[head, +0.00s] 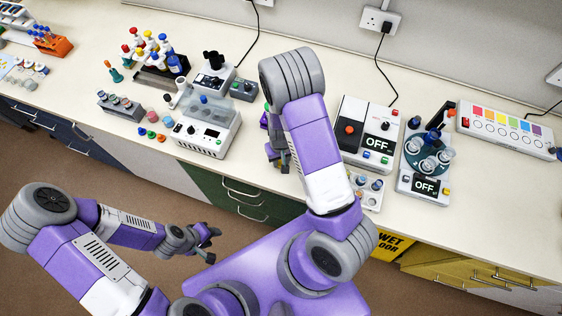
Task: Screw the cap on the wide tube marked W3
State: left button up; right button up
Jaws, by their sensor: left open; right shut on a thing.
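A small grey rack (120,106) with several wide tubes stands at the left of the bench. No marking such as W3 can be read from here. Several loose caps (151,134), including green, blue and orange ones, lie on the bench just right of the rack. My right gripper (278,160) is over the bench right of the white machine, pointing down and partly behind my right arm. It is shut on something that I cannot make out. My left gripper (207,240) is open and empty, in front of the bench over the floor, away from the tubes.
A white machine (207,128) with a clear lid stands right of the caps. A bottle and pipette group (150,55) is behind the rack. An OFF-display device (367,135), a round tube device (425,160) and a small tray (370,200) are at right.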

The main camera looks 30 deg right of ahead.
aim_at(281, 162)
pick_arm(q)
jog(key=shift+r+p, duration=0.75)
jog(key=shift+r, duration=0.05)
pick_arm(e)
notch_tip(281, 162, up, 10)
